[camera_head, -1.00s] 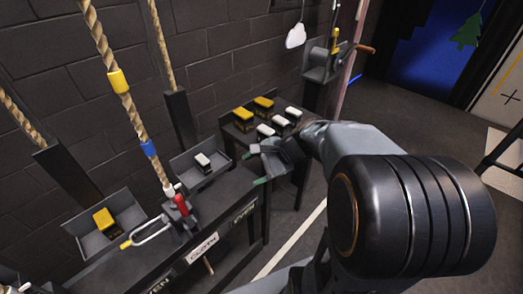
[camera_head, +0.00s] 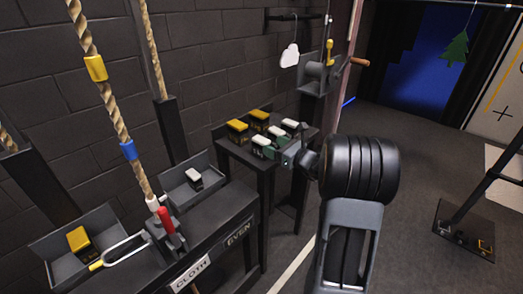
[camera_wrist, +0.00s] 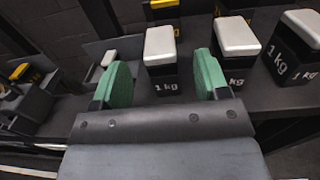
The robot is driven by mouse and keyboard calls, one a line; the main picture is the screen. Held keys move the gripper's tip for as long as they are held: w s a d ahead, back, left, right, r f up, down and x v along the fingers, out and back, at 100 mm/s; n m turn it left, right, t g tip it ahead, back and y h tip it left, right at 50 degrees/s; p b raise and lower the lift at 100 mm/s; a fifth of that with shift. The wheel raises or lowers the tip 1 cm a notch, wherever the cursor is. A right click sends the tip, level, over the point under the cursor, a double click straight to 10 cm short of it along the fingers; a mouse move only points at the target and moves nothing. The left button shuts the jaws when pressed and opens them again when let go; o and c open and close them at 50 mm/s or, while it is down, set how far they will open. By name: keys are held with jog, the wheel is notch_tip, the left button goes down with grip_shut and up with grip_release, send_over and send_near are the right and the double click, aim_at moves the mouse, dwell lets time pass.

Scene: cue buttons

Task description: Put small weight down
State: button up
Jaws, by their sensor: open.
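Small white-topped 1 kg weights stand upright on the small dark table. The nearest one (camera_head: 262,140) is by my gripper (camera_head: 276,151). In the wrist view my gripper (camera_wrist: 164,78) is open with green finger pads. A 1 kg weight (camera_wrist: 160,60) appears between and just beyond the fingertips, and I cannot tell whether they touch it. Two more 1 kg weights (camera_wrist: 236,38) (camera_wrist: 300,45) stand to its right. Another white-topped weight (camera_head: 193,176) sits in the grey tray (camera_head: 205,189) on the bench.
Two yellow-topped weights (camera_head: 237,127) (camera_head: 260,115) stand at the back of the small table. A yellow-topped weight (camera_head: 78,238) sits in the left tray (camera_head: 50,272). A red-handled lever (camera_head: 165,220) and ropes (camera_head: 110,105) stand by the bench. Open floor (camera_head: 420,180) lies right.

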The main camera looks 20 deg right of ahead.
aim_at(261, 139)
jog(key=shift+x, duration=3.2)
grip_shut()
jog(key=shift+r, duration=0.15)
